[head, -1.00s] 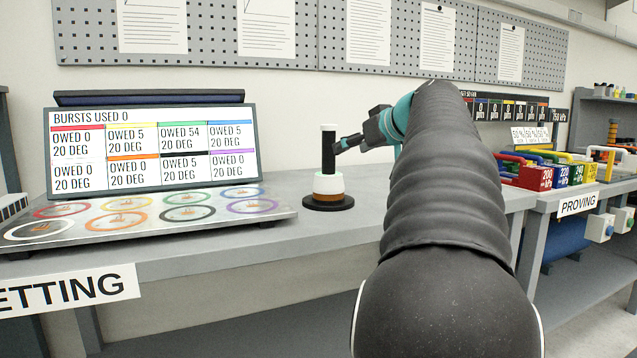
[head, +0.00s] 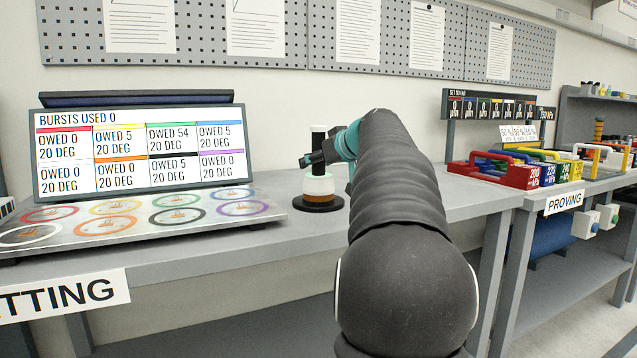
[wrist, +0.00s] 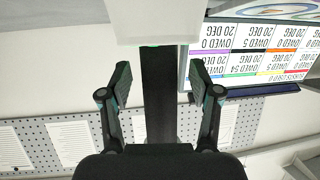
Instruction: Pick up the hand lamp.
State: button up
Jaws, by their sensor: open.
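The hand lamp (head: 318,186) stands upright on the bench. It has a black upright handle, a white body with a green ring, and a brown lower band on a round black foot. In the head view my gripper (head: 312,160) is at the handle and partly covers it. In the wrist view, which is upside down, the black handle (wrist: 158,100) runs between the two fingers of my open gripper (wrist: 160,76), with a gap on each side. The white body (wrist: 155,22) lies beyond the fingertips.
A sloped panel with coloured rings (head: 130,232) and a display screen (head: 140,153) stand left of the lamp. Coloured handled blocks (head: 515,177) sit on the proving bench at the right. A pegboard (head: 270,40) is on the wall behind. Bench space around the lamp is clear.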

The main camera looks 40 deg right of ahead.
grip_shut()
jog(key=shift+r, duration=0.1)
